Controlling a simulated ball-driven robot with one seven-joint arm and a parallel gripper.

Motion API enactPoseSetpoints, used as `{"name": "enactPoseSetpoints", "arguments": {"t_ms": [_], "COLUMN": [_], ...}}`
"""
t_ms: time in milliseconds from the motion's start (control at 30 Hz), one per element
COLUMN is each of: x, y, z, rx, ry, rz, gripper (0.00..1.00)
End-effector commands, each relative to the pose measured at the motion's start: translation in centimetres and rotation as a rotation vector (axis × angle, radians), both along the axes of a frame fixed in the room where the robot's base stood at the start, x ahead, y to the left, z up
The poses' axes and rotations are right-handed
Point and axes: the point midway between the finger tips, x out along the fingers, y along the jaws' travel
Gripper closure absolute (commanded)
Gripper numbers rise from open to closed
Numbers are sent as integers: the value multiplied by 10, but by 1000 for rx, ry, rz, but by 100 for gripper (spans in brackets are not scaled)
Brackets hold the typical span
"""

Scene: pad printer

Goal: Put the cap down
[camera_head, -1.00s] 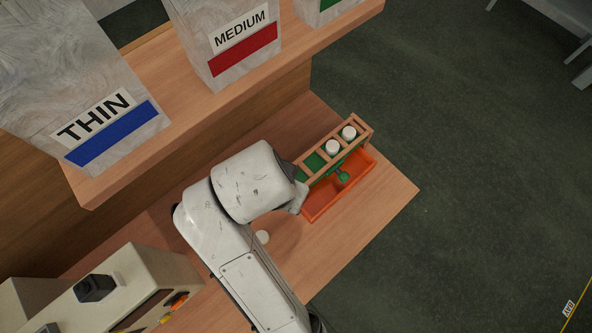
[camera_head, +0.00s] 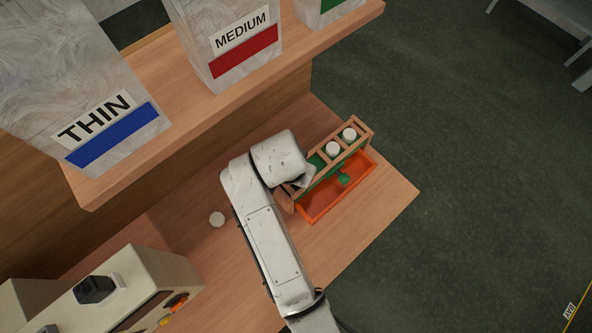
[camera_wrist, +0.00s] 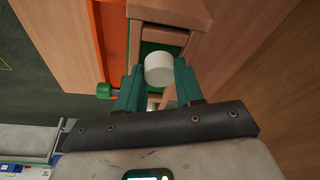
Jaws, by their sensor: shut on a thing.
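My gripper (camera_wrist: 157,80), with green fingers, is shut on a white round cap (camera_wrist: 159,68) in the wrist view. The cap is over or at a slot of the wooden rack (camera_wrist: 196,14) with green inside; whether it touches the rack I cannot tell. In the head view my arm hides the fingers and held cap at the left end of the rack (camera_head: 361,124). Two white caps sit in the rack, one in the middle (camera_head: 333,149) and one near its right end (camera_head: 349,134).
An orange tray (camera_head: 320,211) lies along the rack's front, with a small green piece (camera_head: 344,180) at it. The shelf above holds the THIN (camera_head: 75,80) and MEDIUM (camera_head: 222,40) boxes. A beige machine (camera_head: 150,275) stands lower left. The table's right corner is clear.

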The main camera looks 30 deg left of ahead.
Motion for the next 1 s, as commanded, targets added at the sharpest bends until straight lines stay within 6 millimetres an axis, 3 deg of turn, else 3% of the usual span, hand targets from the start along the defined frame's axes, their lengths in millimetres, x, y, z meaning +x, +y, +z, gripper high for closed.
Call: {"name": "enactPoseSetpoints", "arguments": {"t_ms": [733, 767, 1000], "x": [-1, -1, -2], "y": [-1, -1, -3], "z": [-15, -16, -19], "rx": [0, 0, -4], "ry": [4, 5, 10], "rz": [0, 0, -2], "gripper": [96, 63, 40]}}
